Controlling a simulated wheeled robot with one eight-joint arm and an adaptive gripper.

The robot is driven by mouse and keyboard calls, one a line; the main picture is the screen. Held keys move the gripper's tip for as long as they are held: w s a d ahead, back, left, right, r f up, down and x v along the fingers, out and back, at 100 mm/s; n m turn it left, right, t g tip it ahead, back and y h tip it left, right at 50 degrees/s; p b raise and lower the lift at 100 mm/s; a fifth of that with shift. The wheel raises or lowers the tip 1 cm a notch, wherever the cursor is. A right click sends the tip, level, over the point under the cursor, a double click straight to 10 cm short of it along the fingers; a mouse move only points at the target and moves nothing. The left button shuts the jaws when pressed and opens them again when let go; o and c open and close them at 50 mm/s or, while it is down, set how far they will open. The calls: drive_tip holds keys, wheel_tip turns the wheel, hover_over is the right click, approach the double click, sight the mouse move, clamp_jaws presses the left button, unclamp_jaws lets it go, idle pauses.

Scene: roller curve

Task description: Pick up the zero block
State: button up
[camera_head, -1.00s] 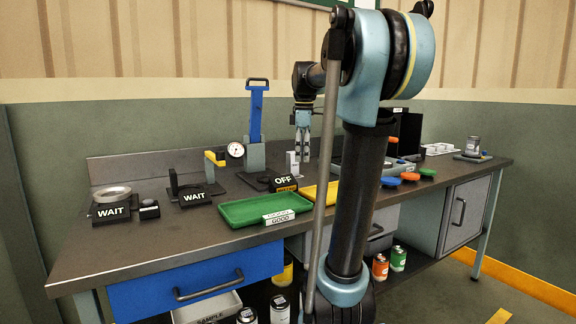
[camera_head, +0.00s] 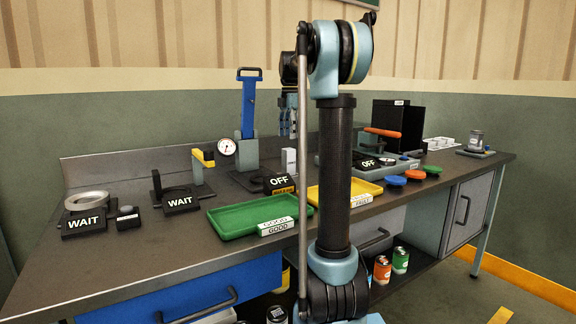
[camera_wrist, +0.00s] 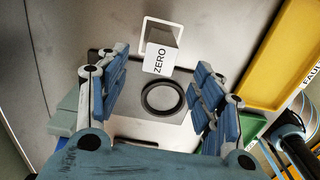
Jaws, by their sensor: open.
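The zero block is a small white block lettered ZERO (camera_wrist: 159,60), lying between and beyond my fingertips in the wrist view. In the head view a small white upright block (camera_head: 289,160) stands behind the OFF sign, below my gripper (camera_head: 288,128). My gripper is open and empty, its blue-grey fingers spread on both sides of the block in the wrist view. The fingers appear above the block and not shut on it. A black ring (camera_wrist: 163,113) lies on a metal plate beside the block.
The blue-handled press (camera_head: 248,110) and the dial gauge (camera_head: 226,147) stand left of my gripper. The green GOOD tray (camera_head: 235,222) and the yellow tray (camera_head: 366,186) lie in front. The bench (camera_head: 140,255) is bare at front left.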

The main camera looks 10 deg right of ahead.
sight(288, 162)
drive_tip(key=f, duration=1.3)
drive_tip(key=shift+s+a, duration=0.15)
drive_tip(key=shift+a, duration=0.15)
drive_tip(key=shift+c, duration=0.2)
drive_tip(key=shift+r, duration=0.1)
clamp_jaws()
